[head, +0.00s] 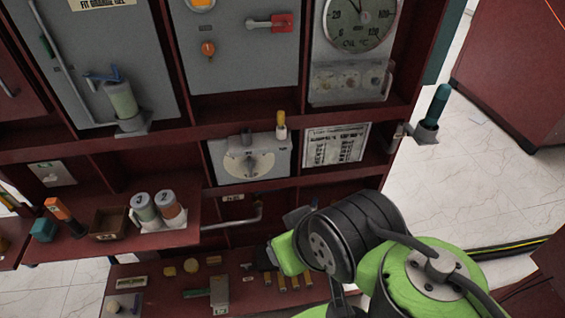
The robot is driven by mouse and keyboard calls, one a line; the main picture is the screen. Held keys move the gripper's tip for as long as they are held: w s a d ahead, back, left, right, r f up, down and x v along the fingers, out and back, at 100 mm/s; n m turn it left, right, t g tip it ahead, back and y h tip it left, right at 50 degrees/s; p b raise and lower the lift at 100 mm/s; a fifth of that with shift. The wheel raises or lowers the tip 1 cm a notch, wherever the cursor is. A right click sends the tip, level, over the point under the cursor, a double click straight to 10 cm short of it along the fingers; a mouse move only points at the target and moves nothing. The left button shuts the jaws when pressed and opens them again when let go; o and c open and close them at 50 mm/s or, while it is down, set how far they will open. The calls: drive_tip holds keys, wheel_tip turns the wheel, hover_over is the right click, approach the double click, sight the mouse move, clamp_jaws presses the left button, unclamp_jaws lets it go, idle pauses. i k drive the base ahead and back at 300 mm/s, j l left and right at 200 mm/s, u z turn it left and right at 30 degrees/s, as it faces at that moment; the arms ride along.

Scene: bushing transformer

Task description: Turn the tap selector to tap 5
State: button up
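The likely tap selector (249,163) is a pale round dial with a small knob at its top, on a light grey panel in the middle bay of the dark red rack. Its markings are too small to read, so I cannot tell which tap it points at. My green and black arm (340,240) rises from the lower right, below and right of the dial and apart from it in the picture. I cannot make out my gripper's fingers; they are hidden behind the arm's links or out of the picture.
A yellow-topped handle (281,124) stands at the panel's upper right. A printed chart (336,144) is to its right. A grey pipe handle (235,218) juts out below. Two numbered cylinders (158,208) stand on the left shelf. A teal-topped post (433,108) sticks out at right.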

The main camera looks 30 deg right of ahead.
sight(250, 162)
drive_tip(key=z, duration=0.3)
drive_tip(key=i+j, duration=0.1)
drive_tip(key=j, duration=0.3)
drive_tip(key=i+j+u, duration=0.15)
drive_tip(key=j, duration=0.7)
drive_tip(key=i+j+u, duration=0.1)
drive_tip(key=j, duration=0.3)
drive_tip(key=i, duration=0.05)
